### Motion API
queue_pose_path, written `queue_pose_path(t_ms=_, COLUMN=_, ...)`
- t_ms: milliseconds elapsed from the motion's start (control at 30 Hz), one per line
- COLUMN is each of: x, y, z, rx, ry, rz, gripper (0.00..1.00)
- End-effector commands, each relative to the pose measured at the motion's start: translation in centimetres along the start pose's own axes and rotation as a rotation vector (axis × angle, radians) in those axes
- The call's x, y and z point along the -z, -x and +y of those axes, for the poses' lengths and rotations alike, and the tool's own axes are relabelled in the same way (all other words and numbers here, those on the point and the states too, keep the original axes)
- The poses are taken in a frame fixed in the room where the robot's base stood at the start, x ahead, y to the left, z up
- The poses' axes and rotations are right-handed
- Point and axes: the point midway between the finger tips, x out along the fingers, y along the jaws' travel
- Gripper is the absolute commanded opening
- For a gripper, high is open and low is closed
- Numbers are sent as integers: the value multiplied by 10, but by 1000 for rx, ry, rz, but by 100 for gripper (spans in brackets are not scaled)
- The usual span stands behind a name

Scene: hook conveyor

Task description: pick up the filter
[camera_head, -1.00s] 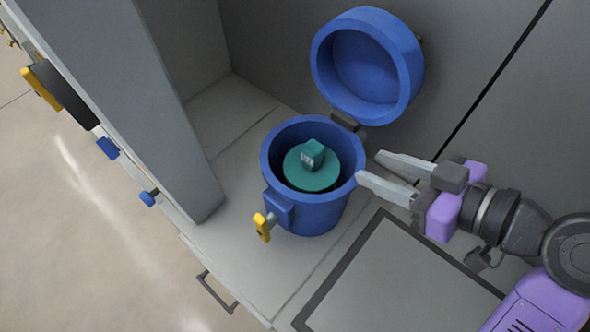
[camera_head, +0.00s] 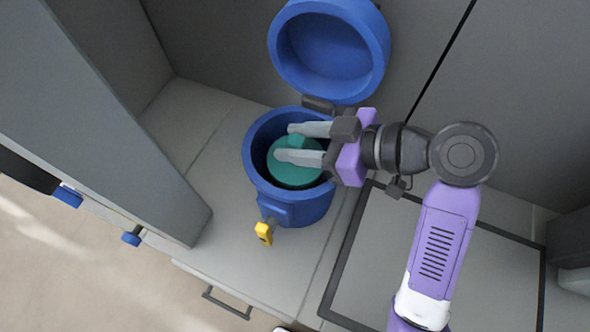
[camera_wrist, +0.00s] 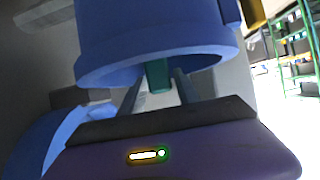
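The filter (camera_head: 292,176) is a teal disc with a raised grip on top. It sits inside the blue pot (camera_head: 303,207), whose round lid (camera_head: 330,45) stands open behind it. My gripper (camera_head: 284,142) reaches over the pot from the right, with its two grey fingers apart and the filter's grip between them in the picture. The fingers hide part of the filter. The teal grip also shows in the wrist view (camera_wrist: 158,75), between the spread fingers; I see no clear contact.
A yellow latch handle (camera_head: 264,233) is on the pot's front. A grey upright panel (camera_head: 95,120) stands to the left, and a wall is behind. A dark-framed flat panel (camera_head: 440,262) lies right of the pot.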

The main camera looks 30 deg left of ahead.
Motion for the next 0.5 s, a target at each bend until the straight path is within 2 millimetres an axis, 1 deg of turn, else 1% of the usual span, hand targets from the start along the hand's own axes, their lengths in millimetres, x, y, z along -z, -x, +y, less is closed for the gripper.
queue_pose_path(t_ms=100, x=1, y=-18, z=-2, rx=5, ry=0, rz=-1, gripper=38)
queue_pose_path(t_ms=200, x=1, y=-27, z=-2, rx=3, ry=0, rz=-1, gripper=38)
queue_pose_path(t_ms=300, x=1, y=-31, z=-2, rx=1, ry=0, rz=0, gripper=38)
queue_pose_path(t_ms=467, x=0, y=-31, z=-1, rx=0, ry=1, rz=0, gripper=38)
queue_pose_path(t_ms=500, x=0, y=-31, z=-1, rx=0, ry=1, rz=0, gripper=36)
